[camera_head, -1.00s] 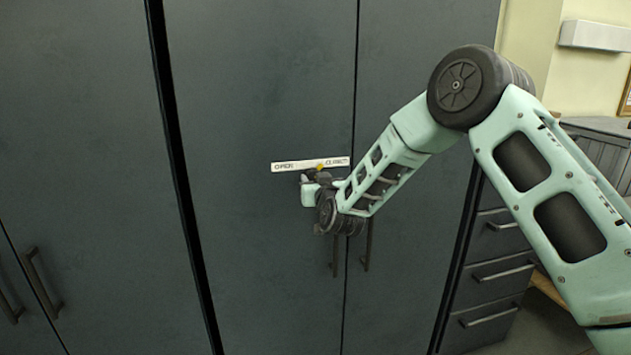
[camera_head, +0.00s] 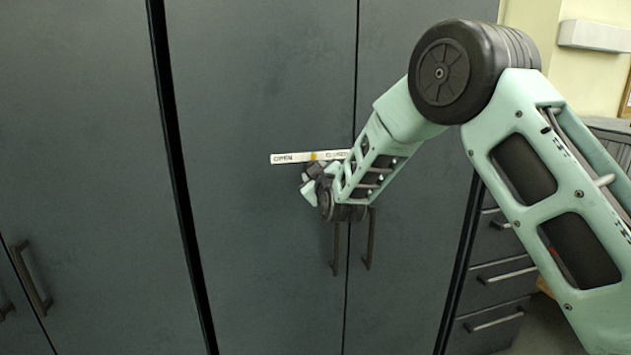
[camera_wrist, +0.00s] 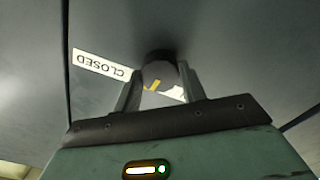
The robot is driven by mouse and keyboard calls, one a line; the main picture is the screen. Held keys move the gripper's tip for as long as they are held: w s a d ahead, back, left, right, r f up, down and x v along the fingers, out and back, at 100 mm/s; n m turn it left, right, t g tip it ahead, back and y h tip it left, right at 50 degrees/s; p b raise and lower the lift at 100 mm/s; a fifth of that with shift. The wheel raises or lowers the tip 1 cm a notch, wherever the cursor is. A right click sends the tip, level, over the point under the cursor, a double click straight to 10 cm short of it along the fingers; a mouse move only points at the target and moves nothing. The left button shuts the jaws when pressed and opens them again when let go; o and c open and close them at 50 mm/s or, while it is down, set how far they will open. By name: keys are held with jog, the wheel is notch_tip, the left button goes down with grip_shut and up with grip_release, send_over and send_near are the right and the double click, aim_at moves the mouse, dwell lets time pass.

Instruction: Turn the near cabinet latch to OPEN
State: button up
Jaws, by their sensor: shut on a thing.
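The near cabinet latch is a dark round knob (camera_wrist: 160,72) with a yellow mark, on the dark cabinet door. Behind it is a white label strip (camera_head: 288,158) reading OPEN at left and CLOSED at right. In the head view the yellow mark (camera_head: 313,156) lies between the two words, near the strip's middle. My gripper (camera_wrist: 160,78) is shut on the knob, one finger on each side. In the head view my gripper (camera_head: 312,172) is tilted and hides most of the knob. In the wrist view the strip appears upside down, with OPEN hidden.
Two vertical door handles (camera_head: 336,250) hang below my wrist, close to it. Another handle (camera_head: 32,278) is on the cabinet at left. A drawer unit (camera_head: 495,270) stands at right, behind my arm. The door face left of the latch is clear.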

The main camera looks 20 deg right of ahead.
jog(key=n+b, duration=0.2)
jog(key=n, duration=0.8)
jog(key=shift+b, duration=0.3)
jog(key=shift+n, duration=0.3)
jog(key=o, duration=1)
jog(key=shift+s, duration=0.1)
jog(key=s+b, duration=0.2)
jog(key=s, duration=1.5)
jog(key=shift+s+b, duration=0.15)
jog(key=shift+b, duration=0.2)
